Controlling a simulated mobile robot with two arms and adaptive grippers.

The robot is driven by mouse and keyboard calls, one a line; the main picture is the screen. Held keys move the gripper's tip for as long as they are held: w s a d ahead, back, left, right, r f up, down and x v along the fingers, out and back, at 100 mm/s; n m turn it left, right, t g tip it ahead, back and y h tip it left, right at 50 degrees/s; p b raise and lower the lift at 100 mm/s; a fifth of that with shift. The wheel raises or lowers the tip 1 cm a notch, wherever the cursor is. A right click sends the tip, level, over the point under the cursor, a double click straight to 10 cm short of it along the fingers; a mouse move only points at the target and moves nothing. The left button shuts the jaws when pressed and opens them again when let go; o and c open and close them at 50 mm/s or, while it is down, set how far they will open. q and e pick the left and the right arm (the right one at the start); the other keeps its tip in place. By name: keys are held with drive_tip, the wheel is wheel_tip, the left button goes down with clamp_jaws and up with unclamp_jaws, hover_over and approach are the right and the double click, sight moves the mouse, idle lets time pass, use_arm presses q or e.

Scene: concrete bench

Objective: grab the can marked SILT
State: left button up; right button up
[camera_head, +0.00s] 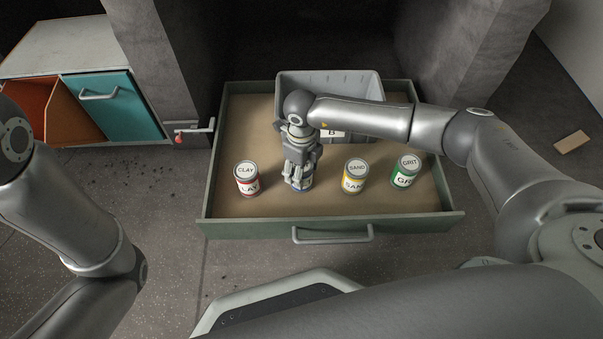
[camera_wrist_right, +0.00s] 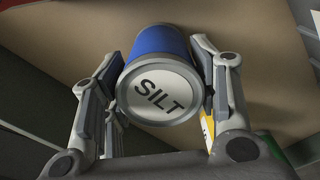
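The can marked SILT (camera_wrist_right: 160,92) has a blue side and a pale lid, seen from above in the right wrist view. My right gripper (camera_head: 299,178) reaches down into the drawer over it, with a finger on each side against the blue side. The gripper looks shut on the can. In the head view the gripper hides most of the can; only a little blue and white shows low down by the fingertips. The can appears upright on the drawer floor. My left arm is at the left edge, its gripper out of view.
The open green drawer (camera_head: 270,228) also holds a red CLAY can (camera_head: 247,180) on the left, a yellow SAND can (camera_head: 354,177) and a green GRIT can (camera_head: 405,172) on the right. A grey bin (camera_head: 365,84) marked B stands behind, partly under my right arm.

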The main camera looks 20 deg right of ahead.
drive_tip(key=c, duration=0.7)
drive_tip(key=shift+r, duration=0.15)
